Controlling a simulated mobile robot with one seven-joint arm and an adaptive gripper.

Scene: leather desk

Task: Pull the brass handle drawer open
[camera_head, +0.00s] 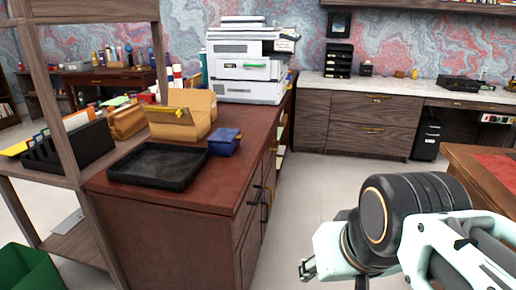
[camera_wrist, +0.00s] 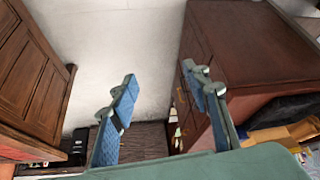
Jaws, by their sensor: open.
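My gripper (camera_head: 307,269) is at the lower right of the head view, out in the air to the right of the red-brown cabinet (camera_head: 165,225), apart from it. In the wrist view my gripper (camera_wrist: 160,84) is open, with nothing between its blue-padded fingers. The cabinet's right side carries dark pulls (camera_head: 265,197), seen at a steep angle. The same cabinet seems to show at the right of the wrist view (camera_wrist: 255,50). At the back, grey-brown drawers (camera_head: 345,112) have brass handles, one on the upper drawer (camera_head: 378,98) and one on the lower (camera_head: 372,130). These drawers look closed.
A black tray (camera_head: 158,180), a blue box (camera_head: 224,146), an open cardboard box (camera_head: 172,130) and a printer (camera_head: 245,65) stand on the cabinet. A wooden desk (camera_head: 490,165) is at the right. Pale floor (camera_head: 310,190) lies clear between.

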